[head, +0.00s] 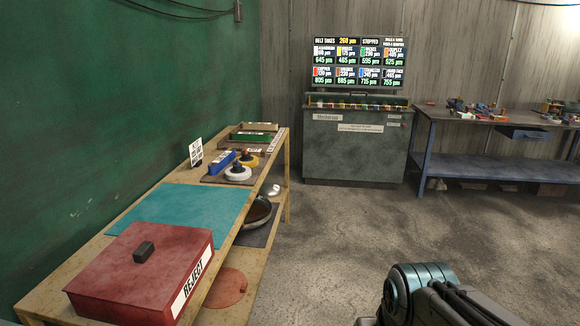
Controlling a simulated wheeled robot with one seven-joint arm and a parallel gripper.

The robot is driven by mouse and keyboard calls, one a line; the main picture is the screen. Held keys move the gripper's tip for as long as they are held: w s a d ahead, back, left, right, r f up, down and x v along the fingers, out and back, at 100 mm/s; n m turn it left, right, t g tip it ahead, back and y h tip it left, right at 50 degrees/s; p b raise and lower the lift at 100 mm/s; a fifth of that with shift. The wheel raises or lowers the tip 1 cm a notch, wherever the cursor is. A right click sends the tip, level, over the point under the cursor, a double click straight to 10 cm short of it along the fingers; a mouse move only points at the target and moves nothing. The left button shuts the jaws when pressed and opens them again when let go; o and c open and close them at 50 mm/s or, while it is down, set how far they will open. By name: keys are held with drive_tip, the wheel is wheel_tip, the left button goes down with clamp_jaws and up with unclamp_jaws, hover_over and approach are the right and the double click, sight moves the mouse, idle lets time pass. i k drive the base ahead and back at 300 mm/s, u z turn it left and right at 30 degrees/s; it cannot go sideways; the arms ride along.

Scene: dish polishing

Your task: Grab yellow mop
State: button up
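The yellow mop (248,160) is a small round yellow disc with a dark knob on top. It lies on a dark mat on the wooden bench (160,183) along the green wall. A white mop (238,173) of similar shape sits just in front of it and hides part of its near side. A blue block (222,162) lies to its left. Part of my arm (425,290) shows at the bottom right, well apart from the bench. My gripper's fingers are not in view.
A red REJECT box (145,272) and a teal cloth (183,214) lie on the near bench top. A small sign (196,152) stands beside the mops. A dark pan (257,213) is on the lower shelf. Open concrete floor (335,235) lies right of the bench.

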sight(248, 161)
drive_tip(key=z, duration=0.15)
drive_tip(key=i, duration=1.55)
drive_tip(key=u, duration=0.25)
drive_tip(key=i, duration=1.55)
drive_tip(key=u, duration=0.65)
drive_tip(key=i, duration=0.75)
drive_tip(key=u, duration=0.25)
